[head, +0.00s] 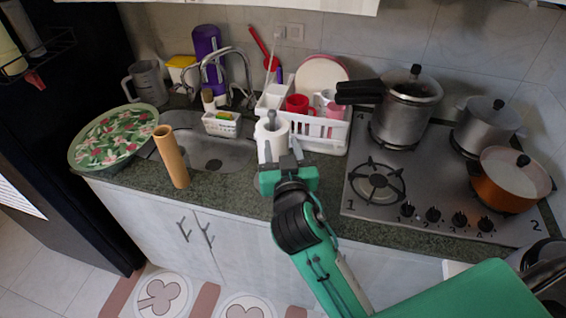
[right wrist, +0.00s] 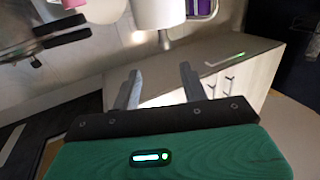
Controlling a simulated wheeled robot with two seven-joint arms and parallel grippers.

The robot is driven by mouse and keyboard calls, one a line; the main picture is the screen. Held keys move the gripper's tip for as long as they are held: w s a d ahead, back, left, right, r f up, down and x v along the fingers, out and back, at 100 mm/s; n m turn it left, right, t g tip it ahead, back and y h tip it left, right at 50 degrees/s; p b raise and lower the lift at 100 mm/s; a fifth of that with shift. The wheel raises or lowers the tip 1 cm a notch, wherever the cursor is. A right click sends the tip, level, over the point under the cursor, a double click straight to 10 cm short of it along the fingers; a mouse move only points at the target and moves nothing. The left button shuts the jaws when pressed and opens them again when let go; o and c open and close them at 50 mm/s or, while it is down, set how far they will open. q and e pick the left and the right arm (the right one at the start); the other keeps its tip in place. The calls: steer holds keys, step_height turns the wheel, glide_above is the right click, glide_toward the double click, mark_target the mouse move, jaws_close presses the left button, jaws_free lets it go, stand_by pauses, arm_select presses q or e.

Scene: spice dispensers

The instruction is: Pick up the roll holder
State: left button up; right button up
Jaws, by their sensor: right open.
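The roll holder (head: 271,140) stands upright on the counter, with a white roll on it and a dark top, between the sink and the dish rack. My right gripper (head: 284,157) is open in front of it, overlapping its lower part in the head view. In the right wrist view the white roll (right wrist: 158,12) shows at the top, beyond the spread fingers of my right gripper (right wrist: 160,82). Nothing is between the fingers. The holder's base is mostly hidden by the gripper in the head view. My left gripper is not in view.
A white dish rack (head: 318,142) with cups and plates stands close right of the roll. The stove (head: 365,207) with pots is farther right. A tan cylinder (head: 171,158) stands left, by the sink (head: 215,157). A floral tray (head: 112,136) is at far left.

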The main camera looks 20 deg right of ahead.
mark_target(272, 117)
steer(key=x, duration=0.2)
steer(key=p+x, duration=0.1)
steer(key=x, duration=0.1)
steer(key=p+x, duration=0.1)
steer(key=x, duration=0.2)
steer(key=shift+w+a+r, duration=0.1)
steer(key=shift+a+r, duration=0.1)
steer(key=shift+a, duration=0.1)
steer(key=shift+w+d+f, duration=0.1)
steer(key=shift+w+d, duration=0.05)
steer(key=shift+w, duration=0.15)
steer(key=shift+w+p, duration=0.15)
steer(key=shift+p, duration=0.2)
steer(key=shift+p+x, duration=0.8)
steer(key=p+x, duration=0.1)
steer(key=x, duration=0.2)
steer(key=shift+w, duration=0.1)
steer(key=shift+w+f, duration=0.1)
steer(key=shift+w, duration=0.05)
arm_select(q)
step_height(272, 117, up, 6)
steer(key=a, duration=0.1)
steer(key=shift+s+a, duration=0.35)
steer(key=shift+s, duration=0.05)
arm_select(e)
steer(key=shift+a, duration=0.2)
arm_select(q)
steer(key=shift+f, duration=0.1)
arm_select(e)
steer(key=shift+c, duration=0.4)
